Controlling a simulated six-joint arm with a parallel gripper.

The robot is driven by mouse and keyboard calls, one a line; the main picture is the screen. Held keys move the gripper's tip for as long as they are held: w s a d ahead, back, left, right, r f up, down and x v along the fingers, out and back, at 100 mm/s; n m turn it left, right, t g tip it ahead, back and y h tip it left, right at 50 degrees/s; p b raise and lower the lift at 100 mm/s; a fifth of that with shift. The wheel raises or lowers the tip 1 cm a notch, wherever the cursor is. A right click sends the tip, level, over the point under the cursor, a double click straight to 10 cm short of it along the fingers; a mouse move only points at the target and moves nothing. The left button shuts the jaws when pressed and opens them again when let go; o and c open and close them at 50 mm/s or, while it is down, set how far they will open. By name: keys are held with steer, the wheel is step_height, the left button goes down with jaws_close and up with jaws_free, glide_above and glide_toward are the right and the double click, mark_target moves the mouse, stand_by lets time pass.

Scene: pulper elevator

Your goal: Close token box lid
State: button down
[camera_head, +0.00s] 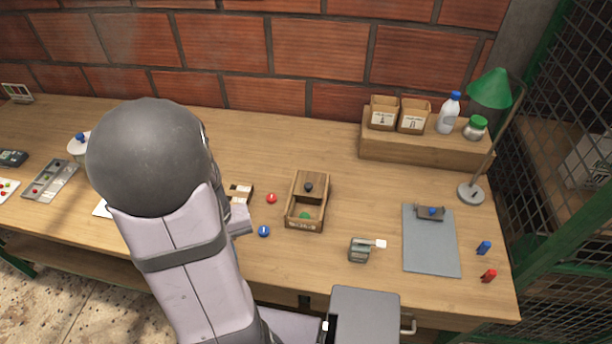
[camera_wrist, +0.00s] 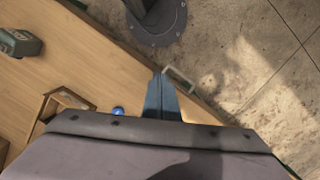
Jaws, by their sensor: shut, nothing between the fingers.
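The token box (camera_head: 291,217) is a small wooden box near the middle of the table in the head view. Its lid (camera_head: 312,180) with a dark knob covers the back part, and the front part is open with a green token (camera_head: 304,215) inside. A wooden box that looks like it shows in part at the lower left of the wrist view (camera_wrist: 43,108). My gripper (camera_wrist: 161,80) is shut and empty, pointing past the table's front edge in the wrist view. In the head view my arm hides most of the gripper, left of the box.
A red token (camera_head: 271,198) and a blue token (camera_head: 263,231) lie left of the box. A wooden riser (camera_head: 420,152) with bottles and small boxes stands at the back right.

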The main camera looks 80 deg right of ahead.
steer(key=s+d+m, duration=0.5)
steer(key=s+d, duration=0.4)
steer(key=d, duration=0.4)
step_height(320, 180, up, 8)
steer(key=m+h, duration=0.2)
steer(key=h, duration=0.3)
glide_above(313, 182)
steer(key=a, duration=0.2)
steer(key=shift+w+d+m+b, duration=0.2)
steer(key=shift+m+b, duration=0.1)
steer(key=shift+b, duration=0.05)
steer(key=p+x, duration=0.3)
steer(key=x, duration=0.7)
steer(key=a+p, duration=0.2)
steer(key=shift+w+a, duration=0.25)
steer(key=shift+a, duration=0.05)
steer(key=shift+w+a+f, duration=0.1)
steer(key=shift+a+f, duration=0.25)
steer(key=shift+a, duration=0.2)
